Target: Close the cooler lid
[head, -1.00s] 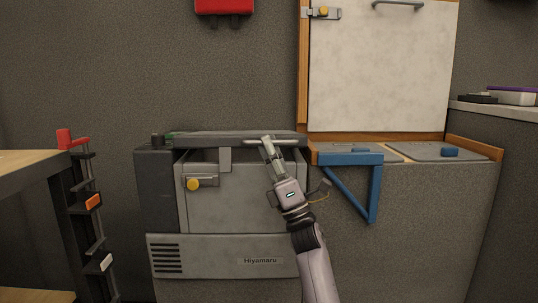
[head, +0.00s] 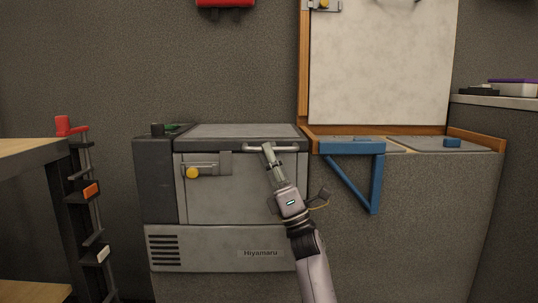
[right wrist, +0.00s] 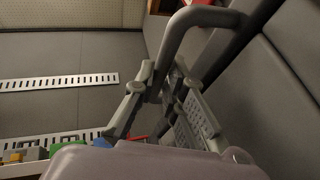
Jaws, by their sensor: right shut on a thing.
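The grey cooler (head: 235,192) stands against the wall, with "Hiyamaru" on its lower front. Its lid (head: 245,131) lies level on top, with no gap visible along the front edge. A bar handle (head: 288,146) runs along the lid's front; in the right wrist view the handle (right wrist: 196,17) is a thick grey bar between the fingers. A yellow-knobbed latch (head: 193,173) sits on the front at left. My right gripper (head: 268,150) is shut on the lid handle, and it also shows in the right wrist view (right wrist: 155,88). My left gripper is not in view.
A blue triangular bracket (head: 355,148) juts out right of the cooler, close to my right arm. A raised pale panel (head: 380,65) stands behind the right-hand counter. A wooden table (head: 30,152) and a rack with coloured clips (head: 84,192) are at left.

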